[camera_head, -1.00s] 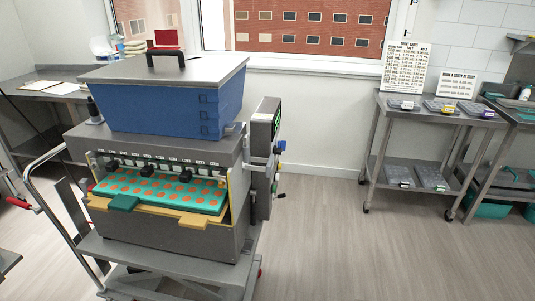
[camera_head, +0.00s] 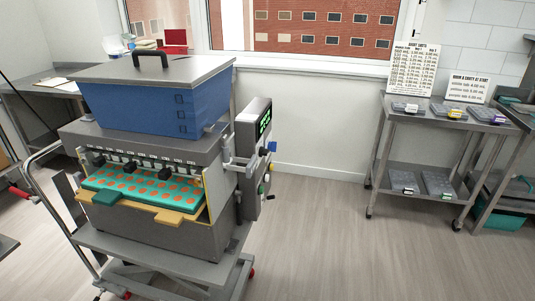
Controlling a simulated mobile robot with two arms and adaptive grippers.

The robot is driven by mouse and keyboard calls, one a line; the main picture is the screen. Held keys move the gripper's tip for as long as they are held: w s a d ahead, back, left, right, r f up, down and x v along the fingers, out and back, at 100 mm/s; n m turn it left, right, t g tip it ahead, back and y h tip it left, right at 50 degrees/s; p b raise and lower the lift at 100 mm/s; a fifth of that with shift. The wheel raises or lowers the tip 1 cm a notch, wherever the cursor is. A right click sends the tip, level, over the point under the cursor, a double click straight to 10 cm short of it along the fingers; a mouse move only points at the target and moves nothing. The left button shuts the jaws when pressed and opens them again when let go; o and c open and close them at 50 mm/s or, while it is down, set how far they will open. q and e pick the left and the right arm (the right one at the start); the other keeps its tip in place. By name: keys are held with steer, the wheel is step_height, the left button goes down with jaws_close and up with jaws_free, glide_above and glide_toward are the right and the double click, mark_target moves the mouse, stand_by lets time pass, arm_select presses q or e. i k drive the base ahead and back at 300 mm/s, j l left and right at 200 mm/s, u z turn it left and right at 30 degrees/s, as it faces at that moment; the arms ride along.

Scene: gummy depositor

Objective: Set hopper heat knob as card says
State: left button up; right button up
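The gummy depositor (camera_head: 150,150) stands on a wheeled cart at the left of the head view. Its blue hopper (camera_head: 150,103) has a grey lid with a dark handle. A control box (camera_head: 252,140) on its right side carries a green lit display (camera_head: 264,123), too small to read. A blue knob (camera_head: 271,147) sticks out from this box, with smaller green and yellow parts below it. I cannot tell which is the heat knob. A white printed card (camera_head: 412,69) and a smaller card (camera_head: 468,87) stand on the right shelf. Neither gripper is in view.
A green mould tray (camera_head: 145,187) with orange-filled cavities sits in the depositor. A two-tier metal cart (camera_head: 440,118) at the right holds several lidded trays. The floor (camera_head: 320,235) between depositor and cart is clear. A side table (camera_head: 45,85) stands at the back left.

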mark_target(262, 152)
steer(key=u, duration=0.4)
steer(key=i+l+u, duration=0.15)
steer(key=u, duration=0.3)
steer(key=i+l+u, duration=0.1)
steer(key=l+u, duration=0.15)
steer(key=u, duration=0.2)
steer(key=l+u, duration=0.3)
steer(key=u, duration=0.15)
steer(key=l+u, duration=0.25)
steer(key=u, duration=0.2)
steer(key=i+l, duration=0.05)
